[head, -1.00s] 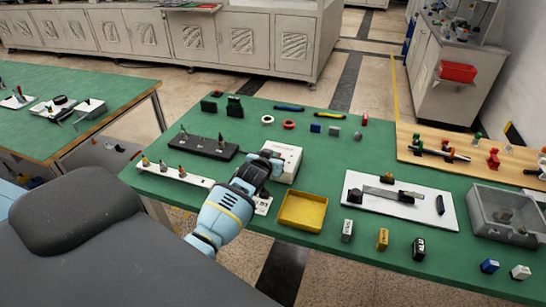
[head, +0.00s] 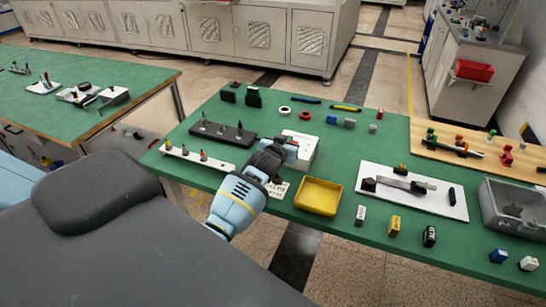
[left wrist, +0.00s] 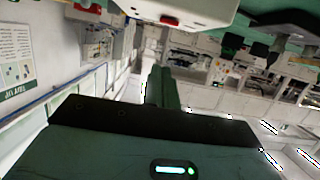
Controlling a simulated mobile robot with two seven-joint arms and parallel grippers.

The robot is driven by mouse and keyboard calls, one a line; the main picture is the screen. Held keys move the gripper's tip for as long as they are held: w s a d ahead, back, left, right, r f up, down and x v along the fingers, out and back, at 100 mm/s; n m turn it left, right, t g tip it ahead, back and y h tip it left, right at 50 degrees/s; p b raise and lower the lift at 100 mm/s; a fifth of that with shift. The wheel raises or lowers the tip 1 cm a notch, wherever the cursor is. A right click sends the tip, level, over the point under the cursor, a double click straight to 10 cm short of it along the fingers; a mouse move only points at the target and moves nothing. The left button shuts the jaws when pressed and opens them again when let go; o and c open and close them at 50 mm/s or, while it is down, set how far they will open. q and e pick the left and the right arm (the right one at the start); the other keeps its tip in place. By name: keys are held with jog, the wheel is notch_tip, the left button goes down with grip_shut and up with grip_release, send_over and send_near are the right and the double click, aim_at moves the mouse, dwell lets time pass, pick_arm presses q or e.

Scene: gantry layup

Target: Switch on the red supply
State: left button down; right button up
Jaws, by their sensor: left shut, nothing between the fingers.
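A white box (head: 304,152) stands on the green table (head: 345,150); it may be the supply, but its markings are too small to read. My left gripper (head: 288,143) is shut and empty at the box's near left side, hiding part of it. I cannot tell whether it touches. In the left wrist view the shut fingers (left wrist: 160,85) point toward the room, and a white housing (left wrist: 190,8) with a small red spot shows at the top edge. A white strip (head: 215,163) and a dark strip (head: 222,132) carry small upright toggles or posts. My right gripper is not in view.
A yellow tray (head: 318,210) lies right of my left arm. A white board (head: 445,206) with a dark tool, a grey bin (head: 495,210) and a wooden board (head: 470,168) are further right. Small rolls and blocks lie at the back.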

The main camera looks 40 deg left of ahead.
pick_arm(q)
jog(key=s+d, duration=0.1)
jog(key=s, duration=0.6)
jog(key=shift+s+d, duration=0.25)
jog(key=shift+d, duration=0.05)
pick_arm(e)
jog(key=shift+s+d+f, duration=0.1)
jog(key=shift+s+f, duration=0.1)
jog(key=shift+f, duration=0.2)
pick_arm(q)
jog(key=shift+f, duration=0.1)
